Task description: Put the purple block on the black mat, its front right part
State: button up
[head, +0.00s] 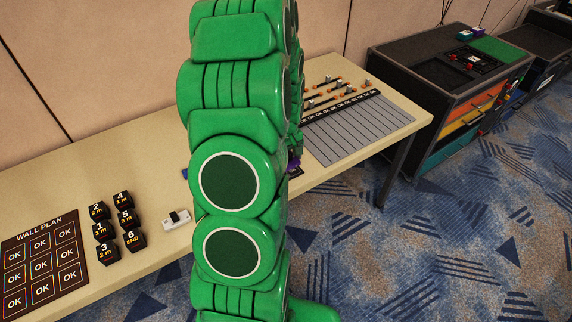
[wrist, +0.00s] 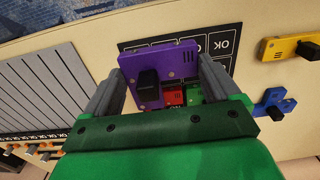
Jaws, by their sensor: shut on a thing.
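My gripper (wrist: 158,82) is shut on the purple block (wrist: 160,58), a flat piece with a black knob, held between the two grey fingers in the wrist view. In the head view only a small purple bit (head: 293,162) shows behind my green arm. The black mat (wrist: 205,42), with pale lines and OK marks, lies beyond and under the block in the wrist view. A red block (wrist: 173,97) and a green block (wrist: 193,95) show just below the purple block, partly hidden by my gripper. I cannot tell whether the purple block touches the mat.
A yellow block (wrist: 290,47) and a blue block (wrist: 274,104) lie right of the mat in the wrist view. A grey slatted panel (head: 350,128) lies on the table's right part. The wall plan board (head: 60,252), several black cubes (head: 101,231) and a white switch (head: 176,219) are at left.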

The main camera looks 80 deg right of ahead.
jog(key=shift+w+d+f, duration=0.15)
jog(key=shift+d+f, duration=0.6)
jog(key=shift+f, duration=0.25)
jog(key=shift+w+d+f, duration=0.1)
jog(key=shift+d+f, duration=0.6)
jog(key=shift+f, duration=1.55)
jog(key=shift+f, duration=0.1)
jog(key=o, duration=1)
jog(key=shift+c, duration=0.2)
notch_tip(320, 180, up, 12)
jog(key=shift+r, duration=0.1)
